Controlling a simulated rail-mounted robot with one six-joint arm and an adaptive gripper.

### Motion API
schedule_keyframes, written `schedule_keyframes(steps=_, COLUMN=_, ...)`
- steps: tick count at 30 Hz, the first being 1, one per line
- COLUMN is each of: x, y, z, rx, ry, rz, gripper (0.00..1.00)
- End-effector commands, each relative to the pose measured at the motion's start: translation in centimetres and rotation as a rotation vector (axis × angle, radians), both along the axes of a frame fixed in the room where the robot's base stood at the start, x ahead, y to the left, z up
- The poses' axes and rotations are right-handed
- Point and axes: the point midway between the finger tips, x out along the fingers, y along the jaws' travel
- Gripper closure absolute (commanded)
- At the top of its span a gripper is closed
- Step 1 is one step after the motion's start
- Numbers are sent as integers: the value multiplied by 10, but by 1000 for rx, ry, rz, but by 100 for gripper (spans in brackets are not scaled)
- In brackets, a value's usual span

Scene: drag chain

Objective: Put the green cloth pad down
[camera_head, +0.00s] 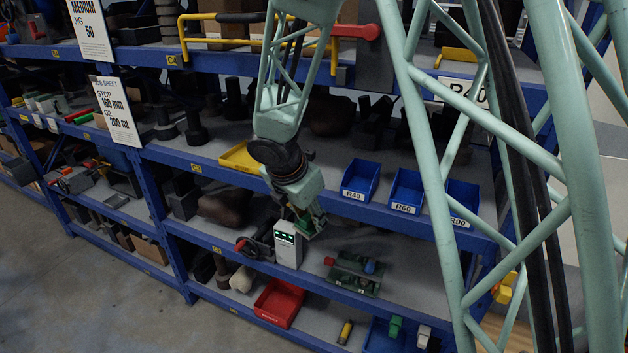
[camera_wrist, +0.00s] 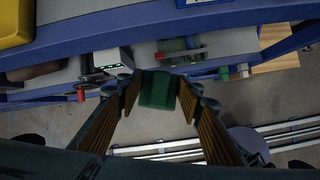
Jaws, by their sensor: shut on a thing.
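The green cloth pad (camera_wrist: 158,92) is between the fingertips of my gripper (camera_wrist: 161,86) in the wrist view. The brown-lined fingers are closed in on it from both sides. The pad is held in the air, with the shelf edge and the floor beyond it. In the head view my gripper (camera_head: 308,222) points down in front of the blue rack, just right of a white box with a lit green display (camera_head: 288,246). The pad shows there only as a small green patch, partly hidden by my gripper.
A green fixture (camera_head: 356,272) with red and blue parts stands on the shelf right of the white box. A red bin (camera_head: 279,303) is on the bottom shelf. Labelled blue bins (camera_head: 361,181) and a yellow tray (camera_head: 239,158) are on the shelf above. Some grey shelf surface is bare.

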Motion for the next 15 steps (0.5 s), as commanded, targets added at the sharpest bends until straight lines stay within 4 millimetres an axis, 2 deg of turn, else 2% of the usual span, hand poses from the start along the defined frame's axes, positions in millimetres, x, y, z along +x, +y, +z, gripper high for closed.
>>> schedule_keyframes(steps=15, x=8, y=51, z=54, rx=-63, ry=71, rz=220, gripper=79)
